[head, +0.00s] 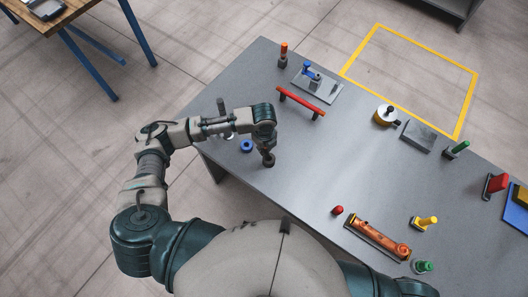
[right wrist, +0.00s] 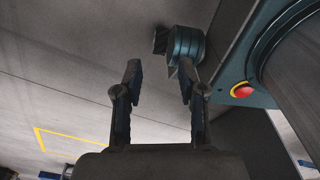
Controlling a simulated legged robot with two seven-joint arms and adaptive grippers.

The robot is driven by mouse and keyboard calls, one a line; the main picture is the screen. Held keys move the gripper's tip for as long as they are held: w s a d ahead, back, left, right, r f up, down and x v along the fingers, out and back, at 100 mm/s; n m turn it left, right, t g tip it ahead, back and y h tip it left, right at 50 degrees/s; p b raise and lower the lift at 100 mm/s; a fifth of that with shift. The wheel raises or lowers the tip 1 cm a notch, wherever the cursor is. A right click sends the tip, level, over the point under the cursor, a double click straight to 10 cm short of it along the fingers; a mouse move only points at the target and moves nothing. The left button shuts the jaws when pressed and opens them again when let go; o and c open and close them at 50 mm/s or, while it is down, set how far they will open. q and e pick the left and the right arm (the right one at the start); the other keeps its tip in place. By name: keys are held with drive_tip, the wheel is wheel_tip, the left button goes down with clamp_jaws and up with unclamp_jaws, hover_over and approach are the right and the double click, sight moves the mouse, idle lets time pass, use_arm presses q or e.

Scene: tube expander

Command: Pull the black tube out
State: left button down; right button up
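My left gripper (head: 268,160) points down over the near left part of the grey table (head: 310,160). Its dark fingers are small and close together at a short dark piece by the table top. I cannot tell whether that piece is the black tube or only the fingertips, nor whether it is held. No other thing clearly shows as the black tube. A blue ring (head: 246,146) lies just left of the left gripper. My right gripper (right wrist: 159,70) shows in the right wrist view with its fingers apart and nothing between them.
A red-handled bar (head: 301,103), a blue-levered device (head: 312,74) and an orange-handled tool (head: 284,52) are at the far left. An orange device (head: 380,238), red knob (head: 337,210) and yellow-handled piece (head: 425,223) are at near right. The table's middle is clear.

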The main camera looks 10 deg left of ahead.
use_arm(q)
drive_tip(key=d, duration=0.3)
drive_tip(key=shift+s+d+r, duration=0.1)
drive_tip(key=shift+s, duration=0.05)
use_arm(e)
drive_tip(key=d, duration=0.5)
use_arm(q)
drive_tip(key=shift+a+r, duration=0.15)
drive_tip(key=shift+a, duration=0.7)
drive_tip(key=shift+d+r+p, duration=0.2)
drive_tip(key=shift+d+p, duration=0.1)
drive_tip(key=shift+p, duration=0.15)
drive_tip(key=shift+a+r+p, duration=0.15)
drive_tip(key=shift+r+p, duration=0.05)
drive_tip(key=shift+p, duration=0.15)
drive_tip(key=shift+r, duration=0.1)
drive_tip(key=shift+r+p, duration=1.55)
drive_tip(key=shift+p, duration=0.35)
wheel_tip(320, 180, up, 8)
drive_tip(key=p, duration=0.1)
use_arm(e)
wheel_tip(320, 180, up, 6)
drive_tip(key=a, duration=0.2)
drive_tip(key=shift+a, duration=0.2)
